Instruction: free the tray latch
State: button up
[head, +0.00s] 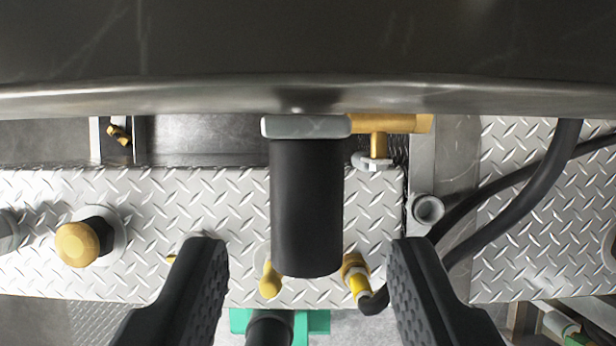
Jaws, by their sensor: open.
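My gripper (307,248) is open, with its two black ribbed fingers apart at the bottom of the head view. No part is plainly marked as the tray latch. A small brass fitting (119,135) sits in a metal bracket at the upper left, and I cannot tell whether it is the latch. A black cylinder (307,210) under a grey cap (305,126) shows in the picture between the fingers, with no visible contact. A brass T-shaped piece (390,124) extends right from the cap. The dark drum edge above hides what lies behind it.
A dark rounded metal body (300,45) fills the top. Diamond plate (150,205) runs across the middle, with a brass knob (77,243) at left. A yellow-collared hose fitting (356,278) lies near the right finger. Black hoses (525,205) curve at right.

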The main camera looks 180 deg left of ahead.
jog(key=shift+x, duration=1.15)
